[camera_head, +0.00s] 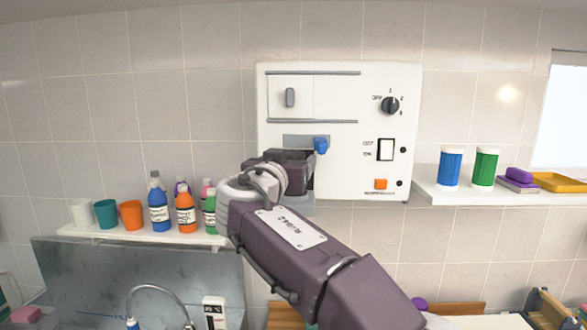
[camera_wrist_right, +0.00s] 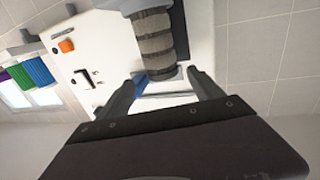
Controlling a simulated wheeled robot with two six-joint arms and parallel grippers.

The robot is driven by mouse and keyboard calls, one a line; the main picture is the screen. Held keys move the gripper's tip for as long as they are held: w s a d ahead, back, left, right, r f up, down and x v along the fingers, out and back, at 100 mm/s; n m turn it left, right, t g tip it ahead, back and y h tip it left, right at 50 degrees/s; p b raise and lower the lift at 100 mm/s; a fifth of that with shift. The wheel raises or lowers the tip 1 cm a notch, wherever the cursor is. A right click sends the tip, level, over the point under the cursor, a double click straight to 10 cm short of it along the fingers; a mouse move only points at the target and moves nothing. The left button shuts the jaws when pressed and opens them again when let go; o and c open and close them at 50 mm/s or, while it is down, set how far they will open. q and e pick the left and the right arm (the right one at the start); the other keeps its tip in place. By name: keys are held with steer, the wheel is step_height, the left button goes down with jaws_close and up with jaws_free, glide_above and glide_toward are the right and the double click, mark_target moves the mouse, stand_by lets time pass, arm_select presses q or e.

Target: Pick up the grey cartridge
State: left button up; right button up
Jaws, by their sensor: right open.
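The grey cartridge (camera_wrist_right: 154,42), a ribbed cylinder, shows in the right wrist view in front of the white wall panel (camera_wrist_right: 110,45). In the head view it is hidden behind my right gripper (camera_head: 296,158). A blue part (camera_head: 320,145) on the panel shows just right of that gripper, and also beside the cartridge's end in the right wrist view (camera_wrist_right: 139,76). My right gripper (camera_wrist_right: 162,76) is open, its two fingers apart, with the cartridge's near end just beyond the gap between the tips. I cannot see any contact. My left gripper is not in view.
The panel (camera_head: 350,90) carries a black dial (camera_head: 390,105), a switch (camera_head: 385,149) and an orange button (camera_head: 380,184). Bottles and cups stand on the left shelf (camera_head: 90,232). The right shelf (camera_head: 440,192) holds blue and green containers. A tap (camera_head: 150,290) is below left.

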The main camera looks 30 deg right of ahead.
mark_target(291, 156)
steer(key=p+x, duration=0.4)
steer(key=x, duration=0.1)
steer(key=shift+w+a+f, duration=0.1)
steer(key=shift+w+f, duration=0.05)
steer(key=shift+w, duration=0.15)
steer(key=shift+w+f, duration=0.15)
steer(key=shift+d, duration=0.2)
steer(key=c, duration=1.5)
steer(key=shift+r, duration=0.5)
step_height(291, 156, up, 2)
steer(key=shift+r+b, duration=0.1)
steer(key=shift+b, duration=0.2)
steer(key=b+v, duration=0.7)
steer(key=v, duration=1.1)
steer(key=shift+r, duration=0.15)
